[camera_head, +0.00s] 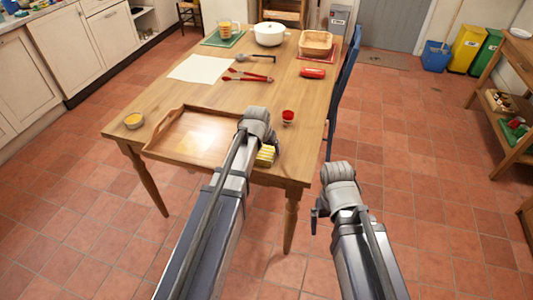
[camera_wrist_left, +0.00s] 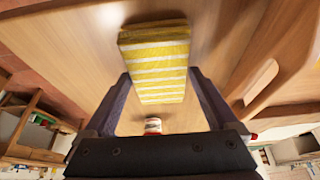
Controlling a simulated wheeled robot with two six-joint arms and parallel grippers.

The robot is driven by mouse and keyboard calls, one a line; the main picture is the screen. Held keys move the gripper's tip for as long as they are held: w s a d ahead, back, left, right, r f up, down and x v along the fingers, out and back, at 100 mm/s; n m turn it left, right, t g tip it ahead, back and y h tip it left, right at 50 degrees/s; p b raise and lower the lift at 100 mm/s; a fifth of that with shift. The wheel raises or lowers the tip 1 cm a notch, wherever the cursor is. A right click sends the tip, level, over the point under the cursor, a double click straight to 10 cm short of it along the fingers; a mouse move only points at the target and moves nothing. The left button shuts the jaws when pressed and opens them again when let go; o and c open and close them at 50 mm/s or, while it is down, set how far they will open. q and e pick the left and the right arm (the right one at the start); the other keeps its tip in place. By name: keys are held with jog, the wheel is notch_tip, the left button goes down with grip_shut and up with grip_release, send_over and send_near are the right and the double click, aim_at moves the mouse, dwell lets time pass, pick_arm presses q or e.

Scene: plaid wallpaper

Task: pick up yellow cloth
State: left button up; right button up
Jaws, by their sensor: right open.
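The yellow cloth is a folded, yellow-and-white striped block on the table near its front edge. It shows in the head view (camera_head: 265,155), partly hidden by my left gripper, and in the left wrist view (camera_wrist_left: 158,60). My left gripper (camera_wrist_left: 158,73) has its two fingers spread on either side of the cloth, with the tips close to its edges; I cannot tell whether they touch it. My right gripper (camera_head: 318,210) is open and empty, beyond the table's right front corner and over the floor.
A wooden tray (camera_head: 160,145) lies left of the cloth, its handle side close by. A red-lidded jar (camera_head: 288,118) stands just behind the cloth. Red tongs (camera_head: 248,75), a red object (camera_head: 312,73), a white sheet (camera_head: 200,69) and a yellow bowl (camera_head: 133,120) are on the table.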

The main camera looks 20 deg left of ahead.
aim_at(266, 150)
pick_arm(q)
jog(key=c, duration=1.1)
notch_tip(266, 150, up, 10)
jog(key=p, duration=1)
jog(key=shift+c, duration=0.2)
jog(key=o, duration=0.9)
jog(key=c, duration=0.6)
